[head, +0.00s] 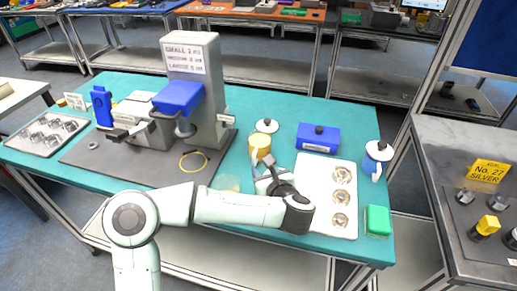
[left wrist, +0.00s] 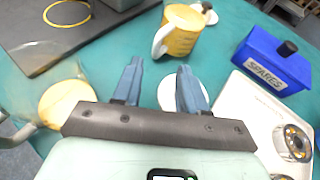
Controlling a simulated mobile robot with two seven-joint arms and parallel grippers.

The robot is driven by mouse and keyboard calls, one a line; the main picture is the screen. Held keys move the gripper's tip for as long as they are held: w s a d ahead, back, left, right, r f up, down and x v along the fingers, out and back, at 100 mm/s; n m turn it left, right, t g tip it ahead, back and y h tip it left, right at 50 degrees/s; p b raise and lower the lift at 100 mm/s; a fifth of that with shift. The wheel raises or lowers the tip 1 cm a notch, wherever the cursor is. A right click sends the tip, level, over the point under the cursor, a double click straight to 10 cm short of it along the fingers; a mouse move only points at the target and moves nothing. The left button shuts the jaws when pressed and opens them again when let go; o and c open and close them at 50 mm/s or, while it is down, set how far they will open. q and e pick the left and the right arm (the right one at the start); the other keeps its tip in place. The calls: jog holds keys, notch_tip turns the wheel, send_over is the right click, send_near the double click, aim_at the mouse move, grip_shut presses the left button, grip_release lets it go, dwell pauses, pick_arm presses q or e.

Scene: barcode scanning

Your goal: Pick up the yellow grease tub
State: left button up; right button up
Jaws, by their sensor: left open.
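A yellow tub (head: 260,144) with a pale handle stands upright on the teal table; its label is too small to read. In the left wrist view the yellow tub (left wrist: 184,32) is just beyond the fingertips, apart from them. My left gripper (head: 262,163) is open and empty, in front of the tub and low over the table. In the left wrist view the fingers of my left gripper (left wrist: 159,70) are spread, with a white disc (left wrist: 178,92) beneath and between them. My right gripper does not show.
A clear container with yellow contents (left wrist: 62,102) is left of the gripper, also in the head view (head: 227,183). A blue spares box (head: 318,138) and white tray (head: 312,180) are on the right. The grey press (head: 207,62) stands left on a dark plate.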

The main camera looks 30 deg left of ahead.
aim_at(254, 161)
pick_arm(q)
jog(key=x, duration=0.7)
jog(key=shift+a+p, duration=0.3)
jog(key=shift+a, duration=0.1)
grip_shut()
